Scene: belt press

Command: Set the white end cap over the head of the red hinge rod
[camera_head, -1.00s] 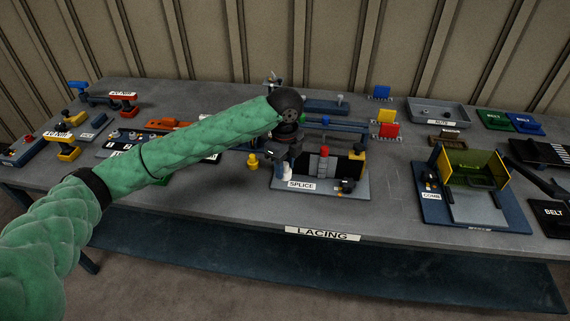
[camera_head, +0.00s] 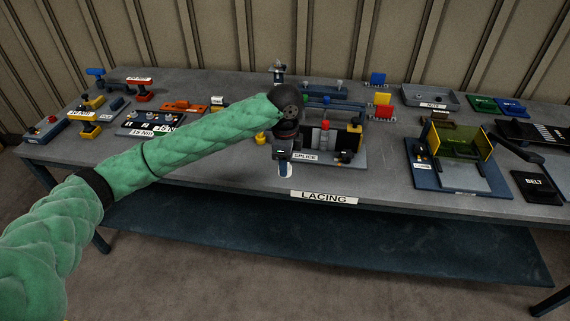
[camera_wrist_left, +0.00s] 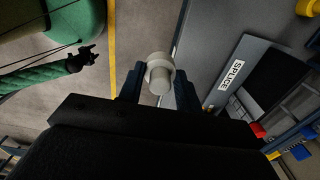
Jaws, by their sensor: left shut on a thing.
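My left gripper (camera_head: 284,158) is shut on the white end cap (camera_head: 285,170). It holds the cap in front of the splice fixture's left front corner, over the table's front area. In the left wrist view the round cap (camera_wrist_left: 159,62) sits between the dark blue fingers (camera_wrist_left: 159,88). A red-topped upright piece (camera_head: 325,125) stands at the splice fixture, right of my gripper; I cannot tell for sure whether it is the hinge rod's head. A red spot (camera_wrist_left: 258,130) also shows in the left wrist view. My right gripper (camera_wrist_left: 86,58) shows small there, its jaws unclear.
The splice fixture (camera_head: 340,160) has dark upright plates and a yellow block (camera_head: 355,129). A yellow knobbed piece (camera_head: 260,138) stands left of my gripper. The comb fixture (camera_head: 455,180) is to the right. The table's front edge, with the LACING label (camera_head: 324,197), is clear.

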